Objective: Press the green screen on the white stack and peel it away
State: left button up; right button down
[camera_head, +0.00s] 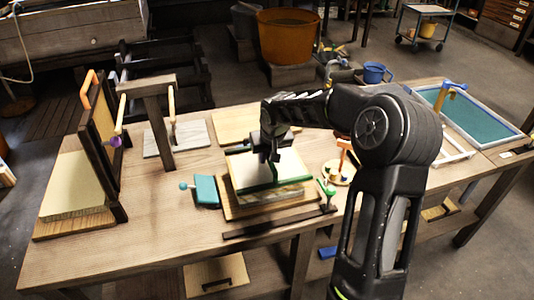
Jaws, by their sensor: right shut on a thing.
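The green screen (262,187) lies over the white stack (290,165) at the middle of the bench. Its green front edge shows along the near side, and the white surface shows behind it. The stack rests on a wooden board (270,208). My right gripper (272,157) comes down over the screen from above, shut on what seems to be a part of the green screen. The jaws are dark and small, so the exact grip point is hidden. My left gripper is not in view.
A teal block (206,191) with a knob lies left of the stack. A small round wooden stand (338,173) with pegs is at the right. A dark upright frame (102,140) stands at the left, and a blue-green framed screen (480,118) lies at the far right.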

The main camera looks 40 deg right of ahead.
aim_at(267, 166)
jog(key=shift+f+b, duration=0.95)
jog(key=shift+f, duration=1.05)
jog(key=c, duration=2.1)
grip_release()
grip_shut()
jog(key=shift+f+b, duration=0.75)
jog(key=shift+s+a+f+b, duration=0.1)
jog(key=shift+s+f+b, duration=0.1)
jog(key=shift+f+b, duration=0.15)
jog(key=shift+r, duration=0.15)
